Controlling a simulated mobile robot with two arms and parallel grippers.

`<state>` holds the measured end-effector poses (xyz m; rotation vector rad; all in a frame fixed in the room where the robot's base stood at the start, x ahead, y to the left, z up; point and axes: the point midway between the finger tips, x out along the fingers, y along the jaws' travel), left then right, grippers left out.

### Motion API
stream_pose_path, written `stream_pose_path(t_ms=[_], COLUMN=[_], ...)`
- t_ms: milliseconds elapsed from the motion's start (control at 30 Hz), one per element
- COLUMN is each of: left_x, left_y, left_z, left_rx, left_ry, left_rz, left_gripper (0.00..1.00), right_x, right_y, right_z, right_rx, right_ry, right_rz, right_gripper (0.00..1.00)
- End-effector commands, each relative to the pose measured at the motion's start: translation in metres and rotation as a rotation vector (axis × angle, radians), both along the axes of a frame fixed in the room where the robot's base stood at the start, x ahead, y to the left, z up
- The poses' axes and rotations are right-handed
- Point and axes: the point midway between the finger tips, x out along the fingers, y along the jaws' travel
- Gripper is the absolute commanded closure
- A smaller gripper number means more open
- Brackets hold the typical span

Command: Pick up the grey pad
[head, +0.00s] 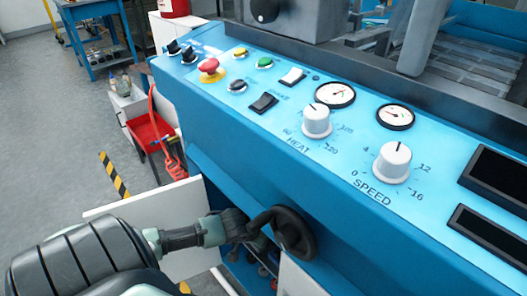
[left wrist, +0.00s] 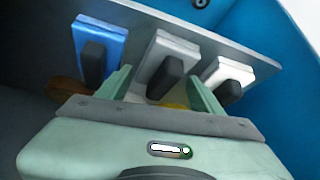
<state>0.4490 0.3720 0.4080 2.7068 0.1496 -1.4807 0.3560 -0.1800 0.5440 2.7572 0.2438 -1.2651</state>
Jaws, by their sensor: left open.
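In the left wrist view the grey pad (left wrist: 170,47) is the middle one of three pads standing in a row against a grey panel, each with a dark grip in front. A blue pad (left wrist: 103,42) is left of it and a white pad (left wrist: 229,72) is right. My left gripper (left wrist: 160,93) is open, its two pale green fingers spread either side of the grey pad's dark grip (left wrist: 165,77). I cannot tell whether they touch it. In the head view my left arm reaches into the machine's lower front, where the fingertips and pads are hidden. My right gripper is not in view.
The blue machine's control panel (head: 330,110), with knobs, gauges and switches, lies above my left arm. A white door panel (head: 150,215) stands behind the arm. Blue walls (left wrist: 262,45) bound the space around the pads.

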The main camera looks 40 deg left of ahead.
Motion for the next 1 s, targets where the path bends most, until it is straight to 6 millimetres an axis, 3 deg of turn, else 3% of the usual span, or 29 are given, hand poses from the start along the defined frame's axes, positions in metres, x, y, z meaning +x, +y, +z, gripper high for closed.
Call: stream_pose_path(t_ms=[333, 533, 867, 1000], left_x=[0.002, 0.002, 0.002, 0.002], left_y=[0.0, 0.0, 0.0, 0.0], left_z=[-0.002, -0.002, -0.002, 0.0], left_rx=[0.0, 0.0, 0.0, 0.0], left_ry=[-0.001, -0.001, -0.001, -0.001], left_rz=[0.0, 0.0, 0.0, 0.001], left_gripper=[0.34, 0.84, 0.84, 0.84], right_x=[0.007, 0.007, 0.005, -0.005], right_y=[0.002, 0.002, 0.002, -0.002], right_z=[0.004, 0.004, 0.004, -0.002], right_rx=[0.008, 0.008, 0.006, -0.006], right_ry=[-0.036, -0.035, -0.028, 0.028], right_rz=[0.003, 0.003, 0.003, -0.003], right_gripper=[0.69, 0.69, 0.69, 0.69])
